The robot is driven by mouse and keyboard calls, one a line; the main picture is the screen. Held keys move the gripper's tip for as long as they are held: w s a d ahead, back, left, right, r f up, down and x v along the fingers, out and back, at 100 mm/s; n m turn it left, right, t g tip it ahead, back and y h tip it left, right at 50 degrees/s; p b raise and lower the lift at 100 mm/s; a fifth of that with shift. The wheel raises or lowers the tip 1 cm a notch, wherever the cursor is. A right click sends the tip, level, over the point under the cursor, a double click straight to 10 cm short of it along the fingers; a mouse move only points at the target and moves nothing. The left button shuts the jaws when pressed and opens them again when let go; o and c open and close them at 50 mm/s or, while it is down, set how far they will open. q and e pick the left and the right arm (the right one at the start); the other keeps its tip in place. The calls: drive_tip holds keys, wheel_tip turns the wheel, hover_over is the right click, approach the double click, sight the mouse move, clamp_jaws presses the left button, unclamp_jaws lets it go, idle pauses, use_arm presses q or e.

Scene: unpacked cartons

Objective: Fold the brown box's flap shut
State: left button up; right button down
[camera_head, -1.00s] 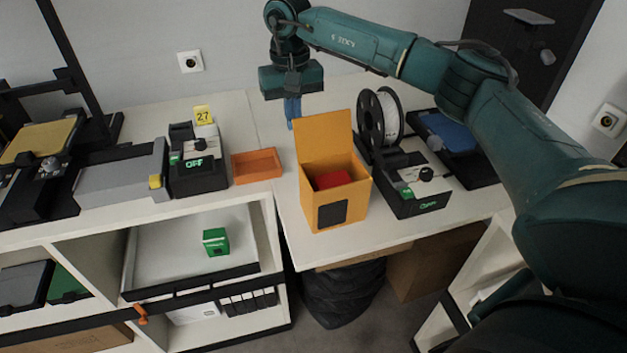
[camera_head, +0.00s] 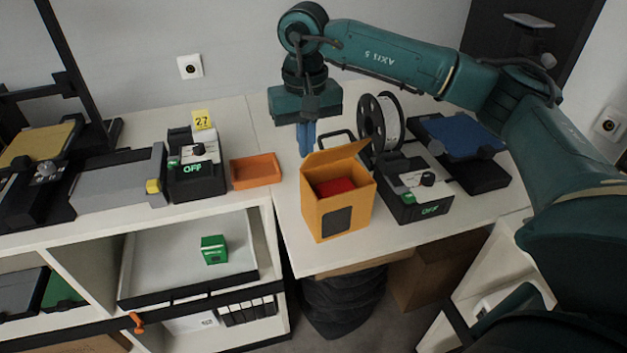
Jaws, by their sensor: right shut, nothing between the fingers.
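The brown box (camera_head: 329,217), orange-brown with a dark square on its front, stands upright on the white table. A red item (camera_head: 335,187) shows inside the box below the flap. My right gripper (camera_head: 307,152) points down just behind the box, at the flap's left part, with its blue fingers shut and empty. The lower fingertips are close to the flap; I cannot tell whether they touch it. My left gripper is not in view.
A black spool (camera_head: 367,126) and a black device (camera_head: 405,208) stand close to the right of the box. An orange tray (camera_head: 256,182) and another black device (camera_head: 196,185) are to the left. The table front is clear.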

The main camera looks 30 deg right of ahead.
sight(313, 156)
drive_tip(key=s+f+b, duration=0.3)
drive_tip(key=shift+a+f, duration=0.2)
drive_tip(key=shift+a, duration=0.05)
drive_tip(key=shift+s, duration=0.15)
drive_tip(key=shift+r, duration=0.4)
wheel_tip(313, 156, up, 9)
drive_tip(key=p, duration=0.6)
drive_tip(key=shift+r, duration=0.45)
drive_tip(key=shift+r+p, duration=0.15)
drive_tip(key=shift+p, duration=0.15)
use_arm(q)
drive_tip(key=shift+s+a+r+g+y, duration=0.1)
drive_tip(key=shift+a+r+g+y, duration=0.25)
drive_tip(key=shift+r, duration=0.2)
